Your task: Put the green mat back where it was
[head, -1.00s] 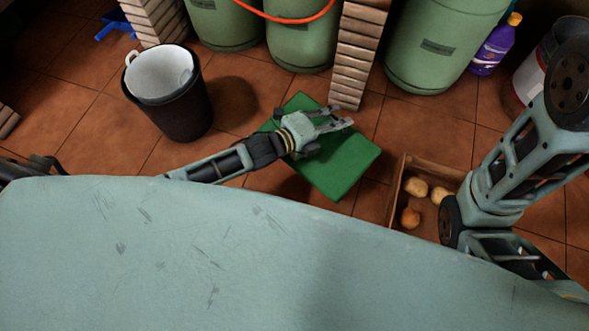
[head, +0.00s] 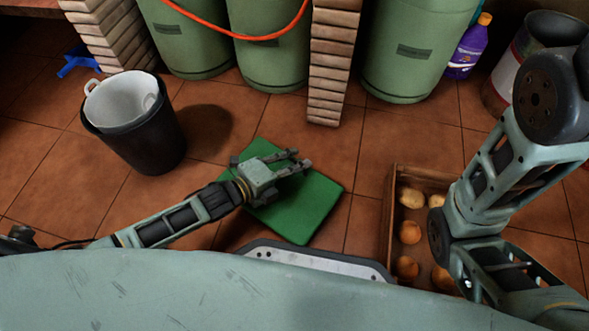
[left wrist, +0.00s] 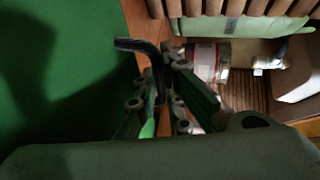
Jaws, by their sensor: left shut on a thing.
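The green mat (head: 307,207) is a flat square on or just above the tiled floor, in the middle of the head view. I cannot tell whether it touches the tiles. My left gripper (head: 298,161) reaches over it from the left, shut on it, with the fingers pointing right. The left wrist view shows the mat (left wrist: 75,50) filling the left side. A light green strip shows between my fingers (left wrist: 165,115) there; the grip itself is dark and partly hidden. My right arm is at the right of the head view, its gripper out of view.
A black bin (head: 150,140) with a white bucket (head: 122,98) in it stands left. A wooden crate (head: 388,205) of onions or potatoes is right of the mat. A brick pillar (head: 333,65), green gas cylinders (head: 270,60) and a purple bottle (head: 468,48) stand behind. Tiles behind the mat are clear.

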